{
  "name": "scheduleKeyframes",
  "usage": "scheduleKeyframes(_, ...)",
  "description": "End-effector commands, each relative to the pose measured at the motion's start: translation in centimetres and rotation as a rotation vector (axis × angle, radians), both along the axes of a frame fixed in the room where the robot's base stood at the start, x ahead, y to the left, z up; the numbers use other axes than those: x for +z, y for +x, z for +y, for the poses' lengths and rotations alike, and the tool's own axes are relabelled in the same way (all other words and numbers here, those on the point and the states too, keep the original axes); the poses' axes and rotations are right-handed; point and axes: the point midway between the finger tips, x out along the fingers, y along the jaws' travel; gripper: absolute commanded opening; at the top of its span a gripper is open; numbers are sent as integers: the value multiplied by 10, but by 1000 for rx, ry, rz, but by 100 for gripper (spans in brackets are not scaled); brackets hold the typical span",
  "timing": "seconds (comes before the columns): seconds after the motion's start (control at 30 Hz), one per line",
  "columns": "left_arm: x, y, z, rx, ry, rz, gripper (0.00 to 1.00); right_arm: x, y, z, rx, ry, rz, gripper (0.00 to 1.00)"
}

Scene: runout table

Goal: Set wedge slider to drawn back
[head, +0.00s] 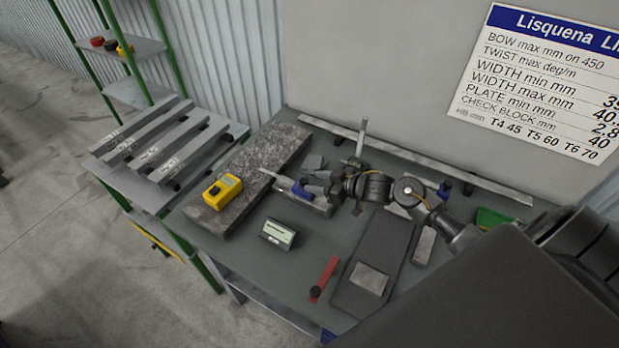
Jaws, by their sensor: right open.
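My right arm reaches in from the right over the green-grey table (255,270). Its gripper (312,180) is open, just above or beside a low grey metal fixture (318,203) with a blue part (302,190). This fixture may carry the wedge slider, but the slider is too small and partly hidden by the gripper to tell its position. I cannot tell whether the fingers touch the blue part. My left gripper is not in view.
A dark stone slab (245,175) with a yellow device (222,191) lies to the left. A small display box (277,235), a red-handled tool (324,278) and a dark plate (378,250) lie nearer. A long metal straightedge (440,167) runs along the back. A rack of bars (165,140) stands left.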

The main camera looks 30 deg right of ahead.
Motion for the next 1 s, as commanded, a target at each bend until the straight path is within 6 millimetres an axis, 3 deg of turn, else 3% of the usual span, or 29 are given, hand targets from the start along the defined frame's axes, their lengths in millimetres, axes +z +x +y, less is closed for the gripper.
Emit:
scheduleKeyframes(0.17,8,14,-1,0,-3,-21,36,-7,19,12,1,0,0,48)
scheduleKeyframes(0.57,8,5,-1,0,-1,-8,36,-12,25,16,3,-1,-1,48)
scheduleKeyframes(0.93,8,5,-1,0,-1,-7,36,-12,25,16,3,-1,-1,3)
scheduleKeyframes(1.0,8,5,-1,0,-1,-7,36,-12,25,16,2,0,0,0)
